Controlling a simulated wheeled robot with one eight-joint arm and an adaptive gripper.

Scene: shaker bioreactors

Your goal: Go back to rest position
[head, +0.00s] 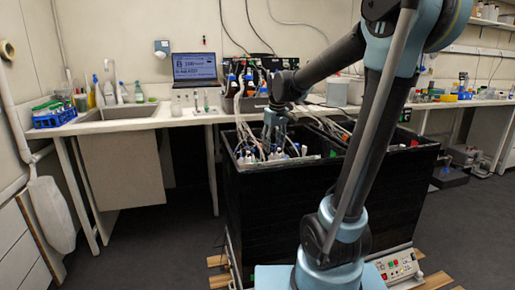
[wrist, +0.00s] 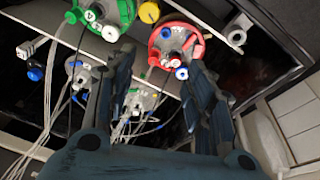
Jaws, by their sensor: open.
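My gripper (head: 276,122) hangs at the end of my bent arm, over the open top of the black shaker box (head: 270,205) in the head view. In the wrist view my gripper (wrist: 158,75) has its two dark fingers spread apart, with nothing held between them. Beyond the fingertips are a vessel with a red cap ring (wrist: 163,40) and one with a green cap ring (wrist: 124,12). White and grey fittings and thin clear tubes (wrist: 50,100) run below and left of them. The fingers hide part of the fittings.
A long bench with a sink (head: 120,112), a laptop (head: 195,66) and several bottles (head: 123,92) stands behind the box. A control panel (head: 398,265) sits low at the box's front right. Tubes rise around my gripper. The floor (head: 150,245) at left is clear.

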